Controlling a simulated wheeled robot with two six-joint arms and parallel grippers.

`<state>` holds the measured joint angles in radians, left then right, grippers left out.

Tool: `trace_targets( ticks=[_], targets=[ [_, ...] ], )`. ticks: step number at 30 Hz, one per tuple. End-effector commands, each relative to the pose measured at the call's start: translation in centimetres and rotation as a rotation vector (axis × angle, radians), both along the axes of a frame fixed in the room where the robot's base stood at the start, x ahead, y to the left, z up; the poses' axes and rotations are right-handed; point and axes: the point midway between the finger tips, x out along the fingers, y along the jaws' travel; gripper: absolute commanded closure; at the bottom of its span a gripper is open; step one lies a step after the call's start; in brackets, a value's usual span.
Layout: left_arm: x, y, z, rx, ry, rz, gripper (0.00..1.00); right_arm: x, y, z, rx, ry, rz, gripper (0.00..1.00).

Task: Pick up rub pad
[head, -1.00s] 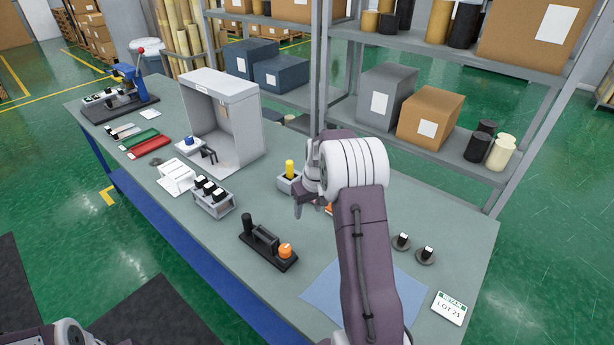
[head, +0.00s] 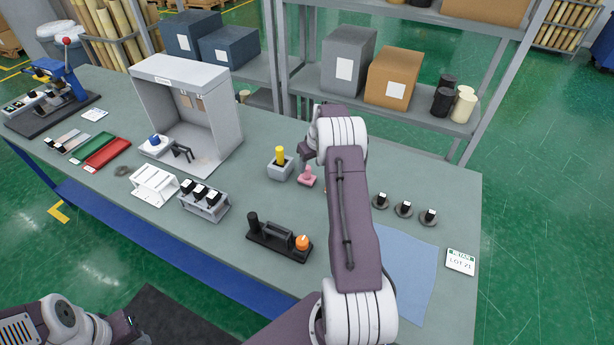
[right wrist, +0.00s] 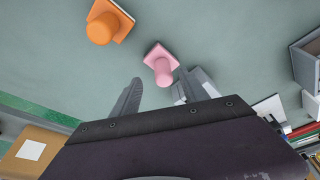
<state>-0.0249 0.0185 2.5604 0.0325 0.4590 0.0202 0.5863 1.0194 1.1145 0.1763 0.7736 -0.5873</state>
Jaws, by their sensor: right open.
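A pink pad with a knob handle (head: 307,178) stands on the grey table (head: 250,290), beside a grey holder with a yellow piece. In the right wrist view the pink pad (right wrist: 160,62) sits just beyond my open fingers, and an orange pad of like shape (right wrist: 108,24) lies to its upper left. I cannot tell which one the task means. My right gripper (right wrist: 162,92) is open and empty, above the table near the pink pad. In the head view my right arm hides most of the orange pad. My left arm shows at the lower left; its fingers are not visible.
The yellow piece in its holder (head: 280,168) is close left of the pink pad. A black stand with an orange knob (head: 278,238) is nearer the front. Several discs with black pieces (head: 404,210) and a blue cloth (head: 410,275) lie right of my arm. A shelf (head: 420,128) stands behind.

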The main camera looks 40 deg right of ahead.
Motion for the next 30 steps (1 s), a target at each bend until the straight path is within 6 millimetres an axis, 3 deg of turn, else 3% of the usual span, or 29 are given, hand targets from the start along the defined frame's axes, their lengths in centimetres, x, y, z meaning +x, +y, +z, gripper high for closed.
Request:
trace_targets(
  ticks=[2, 10, 18, 24, 30],
  targets=[
    [0.0, 0.0, 0.2, 0.0, 0.0, 0.0, 0.64, 0.1, 0.1, -0.3, 0.001, 0.001, 0.0, 0.48],
    [0.0, 0.0, 1.7, 0.0, 0.0, 0.0, 0.64, 1.6, 0.2, -4.4, 0.001, 0.001, 0.0, 0.48],
    [0.0, 0.0, 1.7, 0.0, 0.0, 0.0, 0.64, 1.7, 0.2, -5.0, 0.0, 0.0, 0.0, 0.48],
    [0.0, 0.0, 1.7, 0.0, 0.0, 0.0, 0.64, 1.7, 0.2, -4.9, 0.0, 0.0, 0.0, 1.0],
    [0.0, 0.0, 1.7, 0.0, 0.0, 0.0, 0.64, 1.7, 0.2, -4.9, 0.0, -0.001, 0.0, 1.0]
  ],
)
